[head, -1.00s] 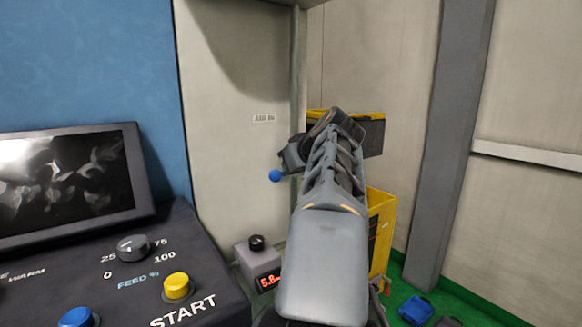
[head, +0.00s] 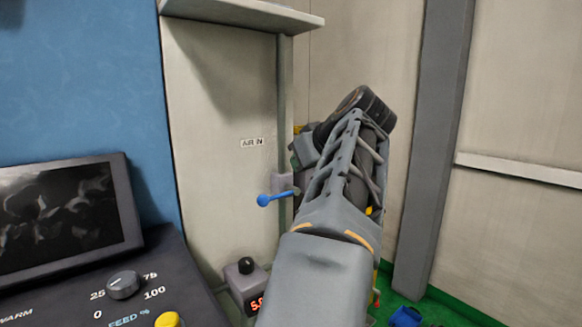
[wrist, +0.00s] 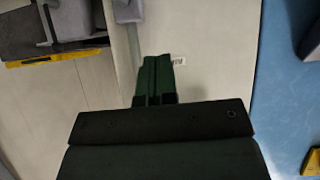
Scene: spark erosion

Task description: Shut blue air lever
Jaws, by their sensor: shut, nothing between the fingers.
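The blue air lever (head: 278,198) has a round knob at its left end and lies nearly level, tilted slightly, in the head view. Its right end meets a grey fitting (head: 281,182) beside the vertical pipe, just under the AIR IN label (head: 252,142). My arm stands right of the lever and hides what lies behind it. My gripper (wrist: 156,62) shows in the wrist view with its dark green fingers shut together and empty, in front of the pale panel near the label (wrist: 178,61). I cannot make out the lever in the wrist view.
A grey box with a black and red display (head: 246,280) stands below the lever. The control console (head: 60,290) is at lower left. A grey ledge (head: 240,14) juts out above the pipe (head: 284,90). A dark box with a yellow edge (wrist: 55,57) shows in the wrist view.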

